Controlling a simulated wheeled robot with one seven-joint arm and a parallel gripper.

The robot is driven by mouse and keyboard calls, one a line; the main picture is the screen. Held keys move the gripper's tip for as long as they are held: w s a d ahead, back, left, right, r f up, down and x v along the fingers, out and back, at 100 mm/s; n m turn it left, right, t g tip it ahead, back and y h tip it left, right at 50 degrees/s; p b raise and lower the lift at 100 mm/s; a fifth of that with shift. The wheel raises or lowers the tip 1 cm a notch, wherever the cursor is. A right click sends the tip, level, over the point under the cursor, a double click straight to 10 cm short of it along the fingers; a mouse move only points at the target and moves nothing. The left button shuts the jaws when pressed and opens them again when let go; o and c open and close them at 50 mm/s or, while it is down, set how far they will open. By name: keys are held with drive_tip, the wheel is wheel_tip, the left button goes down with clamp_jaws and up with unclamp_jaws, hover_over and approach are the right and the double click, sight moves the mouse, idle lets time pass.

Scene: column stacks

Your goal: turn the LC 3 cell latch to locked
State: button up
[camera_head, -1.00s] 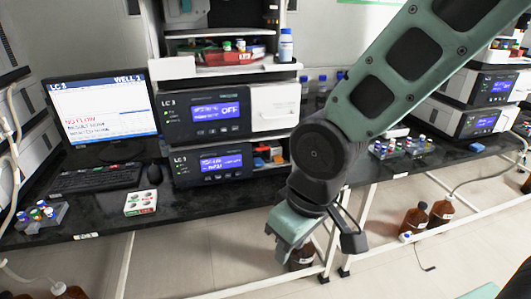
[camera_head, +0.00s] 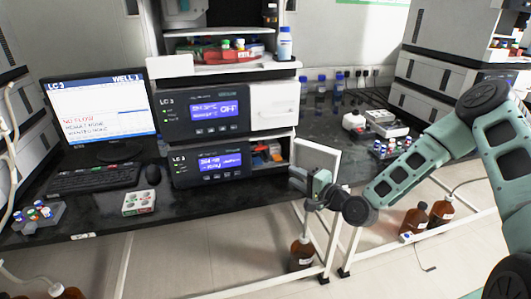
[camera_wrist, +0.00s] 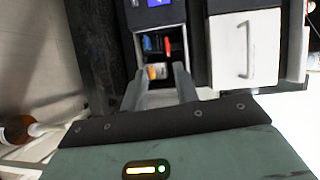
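The LC 3 stack's lower unit (camera_head: 212,165) has an open bay (camera_head: 268,154) at its right end. The bay also shows in the wrist view (camera_wrist: 160,48), with a blue part (camera_wrist: 152,44), a red part (camera_wrist: 168,47) and an orange part (camera_wrist: 156,71) inside. I cannot tell which of these is the cell latch or how it is turned. My gripper (camera_head: 294,180) is just in front of the bay, below and to its right. In the wrist view its two fingers (camera_wrist: 160,82) are apart with nothing between them, pointing at the bay.
The upper unit (camera_head: 202,113) has a closed white door (camera_head: 274,105) with a handle. The monitor (camera_head: 102,110) reads NO FLOW. Brown bottles (camera_head: 302,255) stand on the floor below.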

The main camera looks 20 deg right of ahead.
sight(262, 149)
drive_tip(key=shift+m+t+h, duration=0.3)
drive_tip(key=shift+m+t, duration=0.2)
drive_tip(key=shift+m, duration=0.1)
drive_tip(key=p+x, duration=0.1)
drive_tip(key=x, duration=0.4)
drive_tip(key=d+x, duration=0.1)
drive_tip(key=x, duration=0.5)
drive_tip(key=p+x, duration=0.1)
drive_tip(key=x, duration=0.5)
drive_tip(key=shift+w+d+r+p, duration=0.1)
drive_tip(key=shift+w+d+p, duration=0.1)
drive_tip(key=shift+w+p, duration=0.15)
clamp_jaws()
